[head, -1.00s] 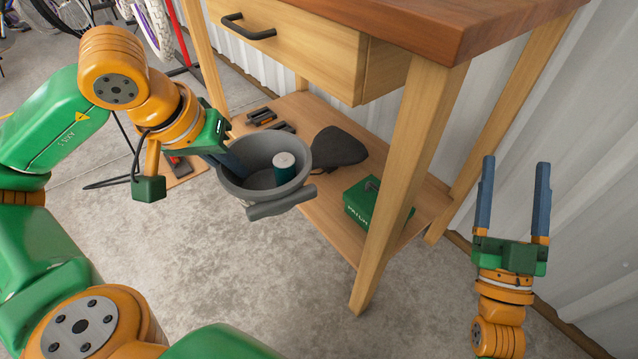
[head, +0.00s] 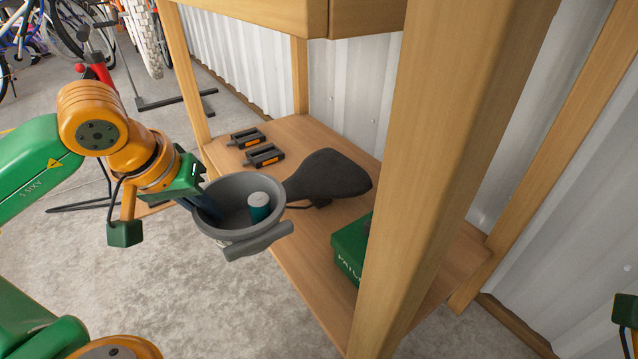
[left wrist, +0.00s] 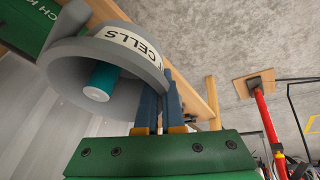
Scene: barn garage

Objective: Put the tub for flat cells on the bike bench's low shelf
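The tub for flat cells is a grey round tub (head: 236,190) with a thick front lip; its label, partly reading "CELLS", shows in the left wrist view (left wrist: 135,42). A teal cylinder with a white top (head: 259,207) stands inside it. My left gripper (head: 207,208) is shut on the tub's left wall; in the left wrist view its blue fingers (left wrist: 163,90) pinch that wall. The tub is held roughly upright and overlaps the outer edge of the low shelf (head: 300,250) in the picture; the gap below is hard to judge. Only a sliver of my right gripper (head: 627,311) shows, fingers out of frame.
On the shelf are two black pedals (head: 264,155), a dark saddle (head: 328,175) beside the tub, and a green box (head: 352,248) partly behind the thick bench leg (head: 425,170). A bare strip of shelf lies between saddle, box and outer edge. Bikes stand at the back left.

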